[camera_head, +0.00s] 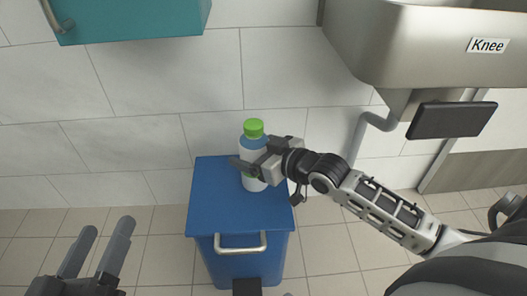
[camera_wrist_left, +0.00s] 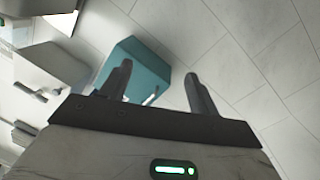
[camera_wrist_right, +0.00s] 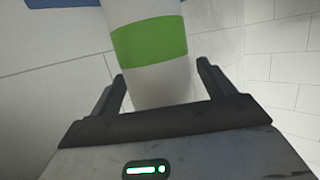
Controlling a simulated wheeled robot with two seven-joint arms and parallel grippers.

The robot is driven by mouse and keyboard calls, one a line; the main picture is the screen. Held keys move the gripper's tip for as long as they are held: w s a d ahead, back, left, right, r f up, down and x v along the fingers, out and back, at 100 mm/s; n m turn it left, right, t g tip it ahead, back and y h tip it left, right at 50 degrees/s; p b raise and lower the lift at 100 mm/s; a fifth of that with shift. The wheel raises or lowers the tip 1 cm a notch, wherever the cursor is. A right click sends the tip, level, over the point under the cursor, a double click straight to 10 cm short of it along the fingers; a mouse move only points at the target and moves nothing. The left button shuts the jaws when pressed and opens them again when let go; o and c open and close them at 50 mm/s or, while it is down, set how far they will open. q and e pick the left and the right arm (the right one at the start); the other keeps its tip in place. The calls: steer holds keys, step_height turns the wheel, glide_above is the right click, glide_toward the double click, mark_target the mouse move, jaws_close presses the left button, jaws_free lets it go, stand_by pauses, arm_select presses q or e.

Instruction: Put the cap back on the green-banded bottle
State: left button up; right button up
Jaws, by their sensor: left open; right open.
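The green-banded bottle (camera_head: 252,146) stands upright on the blue cabinet, with a green cap (camera_head: 254,127) seated on its top. In the right wrist view its white body and green band (camera_wrist_right: 150,40) fill the space between the fingers. My right gripper (camera_head: 252,158) is open, its fingers on either side of the bottle's body; whether they touch it I cannot tell. In the head view the gripper hides part of the bottle and most of the band. My left gripper (camera_head: 106,228) is open and empty at the lower left, well apart from the bottle.
The blue cabinet (camera_head: 220,205) has a front handle and bare top around the bottle. A steel sink (camera_head: 430,50) with a dark knee panel (camera_head: 452,119) hangs at the upper right. A teal wall cabinet (camera_head: 140,20) is at the upper left, also in the left wrist view (camera_wrist_left: 147,60).

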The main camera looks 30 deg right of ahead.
steer(key=shift+p+v, duration=0.55)
steer(key=shift+v, duration=0.5)
arm_select(q)
steer(key=f+p, duration=0.1)
steer(key=g+y+p, duration=0.1)
steer(key=f+p, duration=0.1)
steer(key=shift+s+a+f+m+g+y, duration=0.3)
steer(key=shift+s+a+m+y, duration=0.05)
steer(key=shift+s+m+y, duration=0.05)
arm_select(e)
steer(key=v, duration=1)
steer(key=shift+w+r, duration=0.1)
